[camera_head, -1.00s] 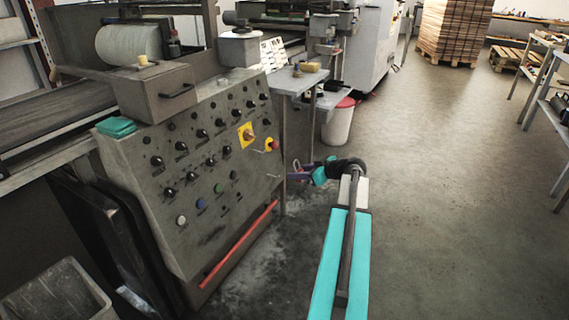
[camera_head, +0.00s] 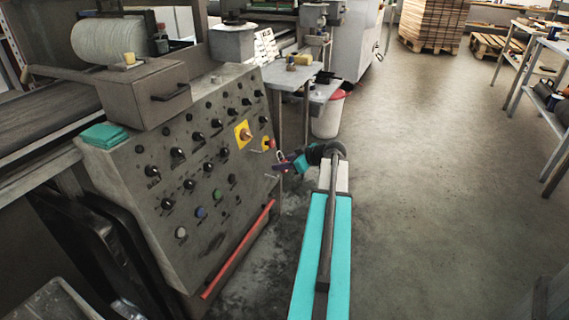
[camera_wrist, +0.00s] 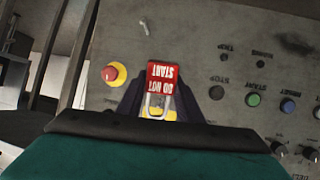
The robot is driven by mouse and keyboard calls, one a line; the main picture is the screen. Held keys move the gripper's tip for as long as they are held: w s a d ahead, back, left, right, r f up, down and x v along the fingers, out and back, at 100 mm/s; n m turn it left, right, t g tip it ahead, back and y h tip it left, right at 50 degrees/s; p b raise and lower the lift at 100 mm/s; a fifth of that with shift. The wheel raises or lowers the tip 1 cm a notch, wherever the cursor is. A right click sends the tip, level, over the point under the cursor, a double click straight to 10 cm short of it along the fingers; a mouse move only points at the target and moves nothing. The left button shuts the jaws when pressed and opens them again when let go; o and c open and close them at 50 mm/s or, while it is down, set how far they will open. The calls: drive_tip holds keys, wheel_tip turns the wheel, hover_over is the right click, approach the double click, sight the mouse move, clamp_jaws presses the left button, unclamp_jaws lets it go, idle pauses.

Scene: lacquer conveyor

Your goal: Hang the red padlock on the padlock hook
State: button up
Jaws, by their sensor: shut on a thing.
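The red padlock (camera_wrist: 164,76) is in the wrist view, with white lettering that reads upside down there and its shackle pointing toward the picture's bottom. My gripper (camera_wrist: 161,92) is shut on it, with a dark finger on each side. In the head view my gripper (camera_head: 287,165) is beside the right edge of the control panel; the padlock is too small there to make out clearly. A small pale peg, seemingly the padlock hook (camera_wrist: 143,27), stands out from the panel beyond the padlock in the wrist view. It also shows in the head view (camera_head: 271,176), left of my gripper. Padlock and hook look apart.
The grey control panel (camera_head: 160,210) carries several knobs and buttons. A red emergency stop (camera_wrist: 110,73) on yellow is close to the padlock. A red bar (camera_head: 238,248) runs along the panel's lower edge.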

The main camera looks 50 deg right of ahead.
drive_tip(key=shift+s+d, duration=0.1)
drive_tip(key=shift+d, duration=0.1)
drive_tip(key=shift+w, duration=0.2)
drive_tip(key=shift+w+a+f+p, duration=0.15)
drive_tip(key=shift+w+a+f, duration=0.2)
drive_tip(key=shift+w, duration=1.2)
drive_tip(key=shift+w+a+f+p, duration=0.25)
drive_tip(key=shift+w+a, duration=0.25)
drive_tip(key=shift+w, duration=1.1)
drive_tip(key=shift+w+a+f+p, duration=0.1)
drive_tip(key=shift+w+a+f, duration=0.3)
drive_tip(key=shift+w, duration=1.15)
drive_tip(key=o, duration=1.3)
drive_tip(key=shift+c, duration=0.2)
drive_tip(key=shift+s+r, duration=0.1)
